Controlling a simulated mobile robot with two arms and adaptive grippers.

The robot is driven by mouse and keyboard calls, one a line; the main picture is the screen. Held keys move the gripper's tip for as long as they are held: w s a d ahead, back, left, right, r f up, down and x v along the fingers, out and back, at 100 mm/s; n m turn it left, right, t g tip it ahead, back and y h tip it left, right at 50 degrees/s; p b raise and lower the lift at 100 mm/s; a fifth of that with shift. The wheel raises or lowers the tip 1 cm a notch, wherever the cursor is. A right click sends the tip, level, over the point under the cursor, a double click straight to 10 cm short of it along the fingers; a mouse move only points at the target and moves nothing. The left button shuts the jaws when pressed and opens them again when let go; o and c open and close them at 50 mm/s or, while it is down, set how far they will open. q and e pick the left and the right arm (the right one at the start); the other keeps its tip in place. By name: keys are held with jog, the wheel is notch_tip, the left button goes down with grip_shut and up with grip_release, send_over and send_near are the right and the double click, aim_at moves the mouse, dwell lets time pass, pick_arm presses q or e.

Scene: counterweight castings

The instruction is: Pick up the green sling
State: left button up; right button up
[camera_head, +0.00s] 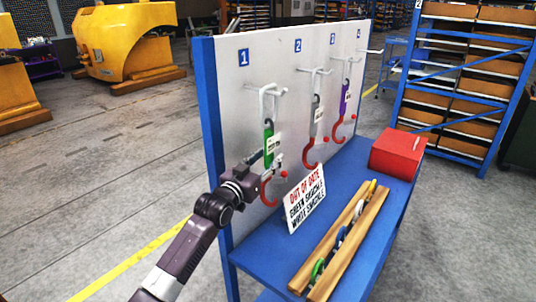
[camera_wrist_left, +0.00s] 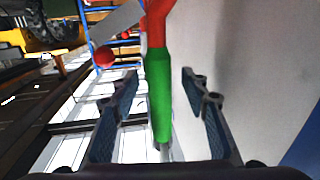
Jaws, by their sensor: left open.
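The green sling (camera_head: 268,131) hangs from the peg under number 1 on the white board, with a tag and a red hook (camera_head: 268,191) at its lower end. My left gripper (camera_head: 262,166) is at the sling's lower part, partly covering it. In the left wrist view the green sling (camera_wrist_left: 159,95) runs between the two fingers of my open left gripper (camera_wrist_left: 160,78), with visible gaps on both sides. The red hook part (camera_wrist_left: 155,22) shows beyond the fingertips. My right gripper is not in view.
A grey sling (camera_head: 316,122) and a purple sling (camera_head: 344,98) hang on neighbouring pegs. A blue bench (camera_head: 262,250) below holds a sign (camera_head: 305,199) reading "out of date", a wooden rack (camera_head: 356,245) of shackles and a red box (camera_head: 398,153). Open floor lies left.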

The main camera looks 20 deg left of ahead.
pick_arm(q)
jog(key=shift+w+d, duration=0.2)
jog(key=shift+w, duration=0.35)
jog(key=shift+a, duration=0.1)
jog(key=shift+c, duration=0.3)
grip_shut()
jog(key=shift+r, duration=0.3)
jog(key=shift+f, duration=0.1)
